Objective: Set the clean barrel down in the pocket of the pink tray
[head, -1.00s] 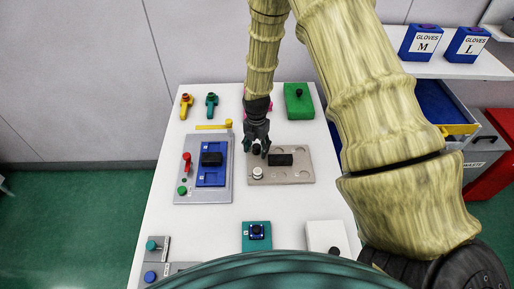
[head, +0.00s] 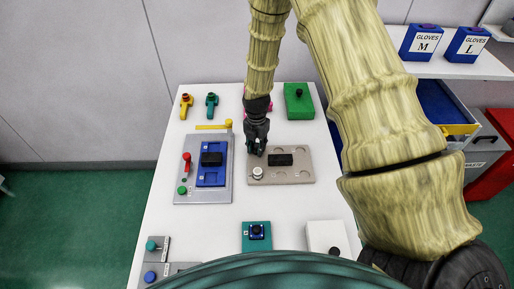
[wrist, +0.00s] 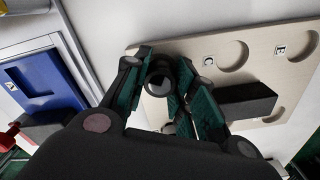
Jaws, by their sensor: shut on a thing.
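My gripper (head: 256,148) is low over the upper left part of the beige board. It is shut on a dark round barrel, whose glassy round end (wrist: 160,82) shows between the fingers in the wrist view. The barrel is mostly hidden by the fingers in the head view, and I cannot tell whether it is clear of the board. Only a sliver of pink, likely the pink tray (head: 244,104), shows beside my arm at the back of the table; its pocket is hidden.
The beige board (head: 303,177) has round recesses, a black block (head: 280,159) and a white round piece (head: 258,173). A grey panel with a blue plate (head: 211,178) is to the left. A green block (head: 299,102) stands at the back right.

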